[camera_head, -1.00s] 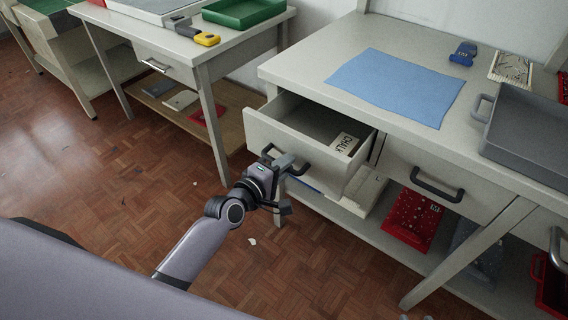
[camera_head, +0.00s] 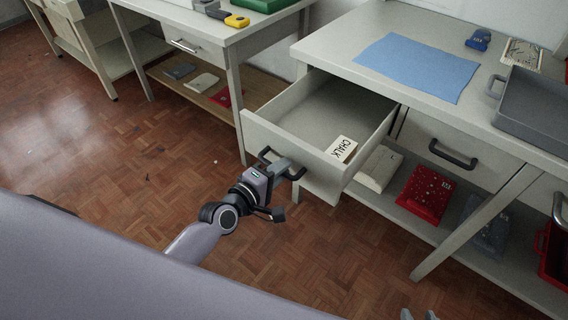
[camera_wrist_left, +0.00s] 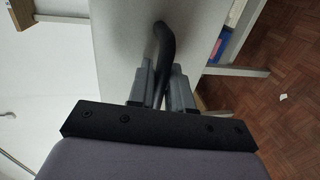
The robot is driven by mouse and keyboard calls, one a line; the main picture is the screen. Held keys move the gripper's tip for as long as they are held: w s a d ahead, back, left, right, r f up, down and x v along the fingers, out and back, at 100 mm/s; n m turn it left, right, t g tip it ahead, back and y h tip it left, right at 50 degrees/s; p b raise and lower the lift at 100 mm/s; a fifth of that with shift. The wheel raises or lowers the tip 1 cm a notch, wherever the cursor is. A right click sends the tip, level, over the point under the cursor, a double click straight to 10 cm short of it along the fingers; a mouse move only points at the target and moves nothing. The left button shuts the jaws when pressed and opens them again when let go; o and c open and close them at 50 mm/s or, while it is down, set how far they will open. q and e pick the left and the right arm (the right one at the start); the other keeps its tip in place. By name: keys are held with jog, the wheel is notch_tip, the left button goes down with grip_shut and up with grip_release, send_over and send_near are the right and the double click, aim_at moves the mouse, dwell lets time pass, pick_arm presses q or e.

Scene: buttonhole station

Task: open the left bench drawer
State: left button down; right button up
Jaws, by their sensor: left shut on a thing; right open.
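The left bench drawer (camera_head: 318,118) is pulled well out from the bench (camera_head: 345,45) in the head view. A white box lettered CHALK (camera_head: 341,149) is inside it near the front right. My left gripper (camera_head: 281,167) is shut on the drawer's dark bar handle (camera_head: 296,174). In the left wrist view the two grey fingers (camera_wrist_left: 160,88) are on either side of the curved handle (camera_wrist_left: 163,45). My right gripper (camera_head: 418,315) shows only as small tips at the bottom edge.
A second, closed drawer (camera_head: 455,160) is to the right. A blue cloth (camera_head: 418,66) and a grey tray (camera_head: 535,108) lie on the bench top.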

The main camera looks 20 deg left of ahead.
pick_arm(q)
jog(key=shift+v, duration=0.8)
pick_arm(e)
jog(key=shift+s+a+r, duration=0.1)
jog(key=shift+s+r, duration=0.05)
jog(key=shift+s, duration=0.25)
pick_arm(q)
jog(key=shift+f, duration=0.15)
jog(key=c, duration=1.2)
grip_release()
jog(key=shift+c, duration=0.2)
pick_arm(e)
jog(key=shift+r, duration=0.1)
pick_arm(q)
jog(key=v, duration=0.7)
jog(key=shift+p, duration=0.35)
pick_arm(e)
jog(key=shift+r, duration=0.25)
pick_arm(q)
jog(key=shift+s, duration=0.1)
